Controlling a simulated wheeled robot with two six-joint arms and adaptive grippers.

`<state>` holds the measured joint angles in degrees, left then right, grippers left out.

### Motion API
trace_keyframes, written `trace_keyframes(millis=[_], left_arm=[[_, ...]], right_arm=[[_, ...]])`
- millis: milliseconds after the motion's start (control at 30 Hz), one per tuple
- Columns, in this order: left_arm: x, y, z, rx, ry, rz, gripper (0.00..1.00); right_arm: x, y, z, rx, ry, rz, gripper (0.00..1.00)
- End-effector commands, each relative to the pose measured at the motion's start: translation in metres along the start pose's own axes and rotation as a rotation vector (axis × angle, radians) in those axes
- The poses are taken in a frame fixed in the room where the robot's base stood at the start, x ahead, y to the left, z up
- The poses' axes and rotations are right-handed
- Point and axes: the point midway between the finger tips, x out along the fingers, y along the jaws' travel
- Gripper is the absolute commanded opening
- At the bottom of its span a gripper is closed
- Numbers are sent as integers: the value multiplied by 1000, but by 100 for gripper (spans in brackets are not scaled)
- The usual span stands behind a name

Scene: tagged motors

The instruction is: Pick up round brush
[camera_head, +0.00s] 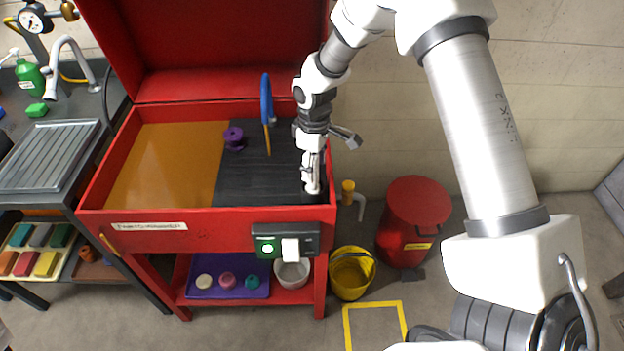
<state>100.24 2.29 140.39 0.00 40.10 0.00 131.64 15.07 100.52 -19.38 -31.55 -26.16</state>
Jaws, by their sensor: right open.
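My right gripper (312,183) points down inside the red parts washer (220,235), near the basin's front right corner. It is open. A dark shape (313,198) lies right below its fingertips; I cannot tell whether this is the round brush or whether the fingers touch it. A purple spool-shaped thing (234,139) stands on the dark part of the basin floor, to the left of the gripper. No thing shows clearly as a round brush. My left gripper is out of view.
The red lid (220,45) stands open behind. A red bin (413,220) and a yellow bucket (352,273) stand at right. The orange-brown left half of the basin is clear.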

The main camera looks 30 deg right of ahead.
Motion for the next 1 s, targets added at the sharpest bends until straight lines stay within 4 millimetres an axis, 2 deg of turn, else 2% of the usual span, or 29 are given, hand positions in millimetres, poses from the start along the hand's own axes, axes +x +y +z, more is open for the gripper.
trace_keyframes(millis=[33, 133, 367, 500, 533, 867, 1000], left_arm=[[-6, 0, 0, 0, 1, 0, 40], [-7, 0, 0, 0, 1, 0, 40], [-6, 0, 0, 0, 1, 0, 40], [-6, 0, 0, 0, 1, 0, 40], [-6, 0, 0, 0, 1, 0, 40], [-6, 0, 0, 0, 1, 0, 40], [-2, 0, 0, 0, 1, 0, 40]], right_arm=[[7, -2, 1, -1, -5, -3, 58], [22, -1, 1, -1, -2, -1, 58], [26, -1, 0, 0, 0, 0, 58], [26, -1, 0, 0, 0, 0, 8], [26, -1, 0, 0, 0, 0, 0], [25, -1, 0, 0, 0, 0, 0], [9, 0, 0, 0, 3, 2, 0]])
